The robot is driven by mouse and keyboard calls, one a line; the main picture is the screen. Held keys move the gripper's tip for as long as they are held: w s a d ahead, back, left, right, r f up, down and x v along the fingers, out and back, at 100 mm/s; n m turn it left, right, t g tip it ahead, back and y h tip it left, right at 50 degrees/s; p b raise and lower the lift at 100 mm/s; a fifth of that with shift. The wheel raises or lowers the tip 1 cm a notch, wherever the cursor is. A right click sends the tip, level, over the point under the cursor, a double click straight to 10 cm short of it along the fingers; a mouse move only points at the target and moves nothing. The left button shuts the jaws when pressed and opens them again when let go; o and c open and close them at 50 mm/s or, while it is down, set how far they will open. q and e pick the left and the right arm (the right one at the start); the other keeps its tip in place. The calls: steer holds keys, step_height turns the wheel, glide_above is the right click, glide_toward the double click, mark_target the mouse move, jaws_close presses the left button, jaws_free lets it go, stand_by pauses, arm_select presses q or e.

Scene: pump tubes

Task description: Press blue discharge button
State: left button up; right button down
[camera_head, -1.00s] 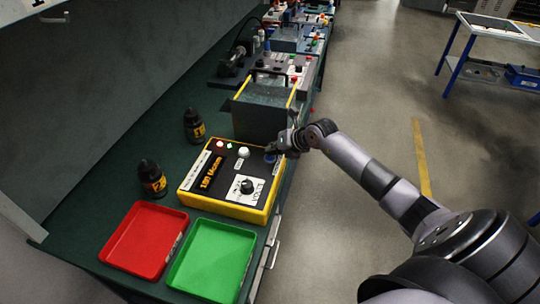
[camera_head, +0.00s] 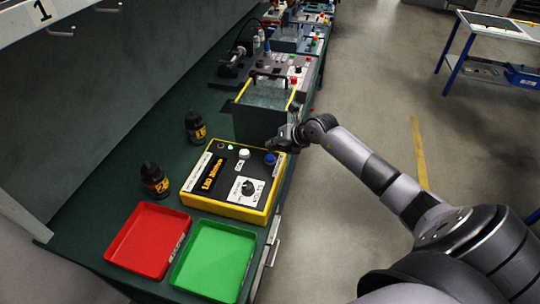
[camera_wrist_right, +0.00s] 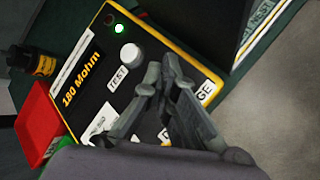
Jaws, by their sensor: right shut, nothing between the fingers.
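The blue button (camera_head: 270,158) sits at the right rear of the yellow-edged black tester (camera_head: 240,174). In the wrist view the gripper (camera_wrist_right: 160,75) hangs over the tester's panel. A green lamp (camera_head: 230,147) is lit, also in the wrist view (camera_wrist_right: 119,29). The display (camera_wrist_right: 82,79) reads 180 Mohm. My left gripper is not in view.
A white button (camera_head: 244,153) and a dial (camera_head: 248,187) are on the tester. A grey tank (camera_head: 262,122) stands close behind the gripper. Red (camera_head: 150,240) and green (camera_head: 214,262) trays lie in front.

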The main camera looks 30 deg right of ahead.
mark_target(272, 156)
step_height(272, 156, up, 4)
steer(key=p, duration=0.3)
steer(key=shift+r, duration=0.1)
stand_by(0.6)
